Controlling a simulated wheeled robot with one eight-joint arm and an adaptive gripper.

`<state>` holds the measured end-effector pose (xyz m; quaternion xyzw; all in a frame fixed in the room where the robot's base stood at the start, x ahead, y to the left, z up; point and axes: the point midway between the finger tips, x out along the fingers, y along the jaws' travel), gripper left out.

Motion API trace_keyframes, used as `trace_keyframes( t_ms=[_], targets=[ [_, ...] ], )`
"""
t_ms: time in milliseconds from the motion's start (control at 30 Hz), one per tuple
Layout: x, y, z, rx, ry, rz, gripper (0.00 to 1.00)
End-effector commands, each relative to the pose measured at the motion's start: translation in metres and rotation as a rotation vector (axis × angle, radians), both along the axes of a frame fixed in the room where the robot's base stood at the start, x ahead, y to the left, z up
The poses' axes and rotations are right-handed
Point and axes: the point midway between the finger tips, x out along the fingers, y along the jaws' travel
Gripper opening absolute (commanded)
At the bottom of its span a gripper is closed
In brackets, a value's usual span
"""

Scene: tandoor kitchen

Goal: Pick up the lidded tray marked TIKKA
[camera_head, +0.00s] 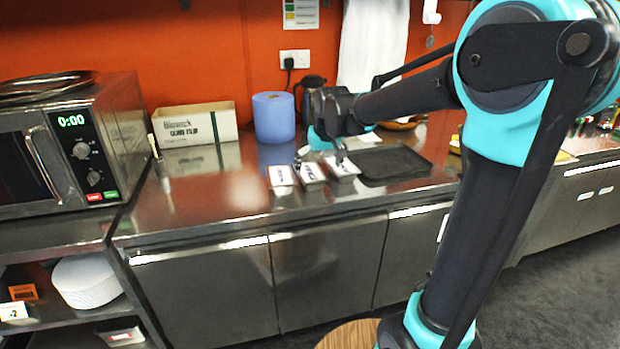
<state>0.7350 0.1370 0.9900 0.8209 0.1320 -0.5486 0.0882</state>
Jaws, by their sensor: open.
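Three small white lidded trays with dark lettering on their labels stand in a row on the steel counter: the left tray (281,177), the middle tray (311,173) and the right tray (344,168). The lettering is too small to read, so I cannot tell which is marked TIKKA. My gripper (321,155) is open, with its fingers pointing down just above or behind the middle and right trays. I cannot tell whether a finger touches a tray. My gripper and wrist partly cover the area behind the trays.
A dark flat tray (394,163) lies right of the row. A blue paper roll (274,117), a cardboard box (196,124) and a dark jug (312,88) stand behind. A microwave (70,140) stands left. The steel counter (220,203) is clear at front left.

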Motion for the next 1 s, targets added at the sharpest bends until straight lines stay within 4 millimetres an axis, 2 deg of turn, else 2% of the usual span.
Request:
trace_keyframes(
  t_ms=[267, 600, 933, 1000],
  targets=[
    [0.007, 0.002, -0.018, 0.000, 0.000, 0.000, 1.00],
    [0.025, 0.006, -0.056, 0.000, 0.000, 0.000, 1.00],
    [0.027, 0.007, -0.061, 0.000, 0.000, 0.000, 1.00],
    [0.027, 0.007, -0.061, 0.000, 0.000, 0.000, 0.91]
  ],
)
